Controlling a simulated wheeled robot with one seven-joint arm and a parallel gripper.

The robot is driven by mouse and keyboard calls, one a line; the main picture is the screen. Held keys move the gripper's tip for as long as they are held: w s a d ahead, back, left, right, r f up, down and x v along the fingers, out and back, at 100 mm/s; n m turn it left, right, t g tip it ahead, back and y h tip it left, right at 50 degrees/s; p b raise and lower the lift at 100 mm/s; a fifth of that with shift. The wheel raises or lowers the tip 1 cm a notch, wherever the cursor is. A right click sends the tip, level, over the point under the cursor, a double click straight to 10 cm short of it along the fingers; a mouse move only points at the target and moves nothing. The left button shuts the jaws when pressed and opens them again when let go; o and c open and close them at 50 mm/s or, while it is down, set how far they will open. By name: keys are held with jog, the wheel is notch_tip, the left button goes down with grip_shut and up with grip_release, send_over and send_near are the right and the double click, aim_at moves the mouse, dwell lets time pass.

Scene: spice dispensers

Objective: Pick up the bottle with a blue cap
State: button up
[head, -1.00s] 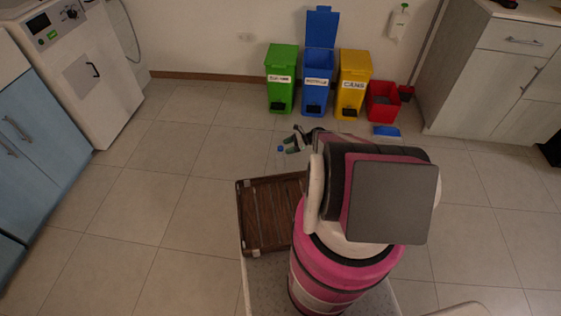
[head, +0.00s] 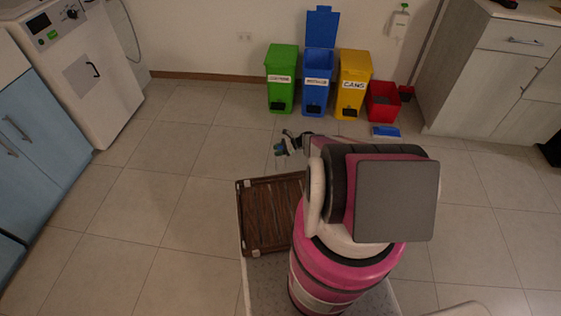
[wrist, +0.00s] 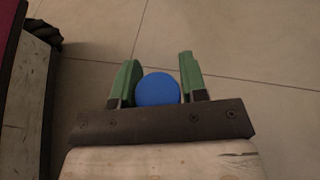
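The bottle's round blue cap (wrist: 158,89) shows in the wrist view between the two green fingers of my gripper (wrist: 160,75). Its sides come right up to the fingers, but I cannot tell whether they press on it. The bottle's body is hidden under the cap. In the head view the blue cap (head: 279,149) is a small spot at my gripper (head: 284,145), above the tiled floor beyond the brown tray. My arm hides part of the wrist there.
A brown wooden tray (head: 246,225) lies left of my arm. Green (head: 281,88), blue (head: 317,90) and yellow (head: 352,90) bins and a red box (head: 383,108) stand by the back wall. A flat blue item (head: 386,131) lies before them. Floor at left is clear.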

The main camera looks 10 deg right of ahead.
jog(key=shift+c, duration=0.8)
grip_shut()
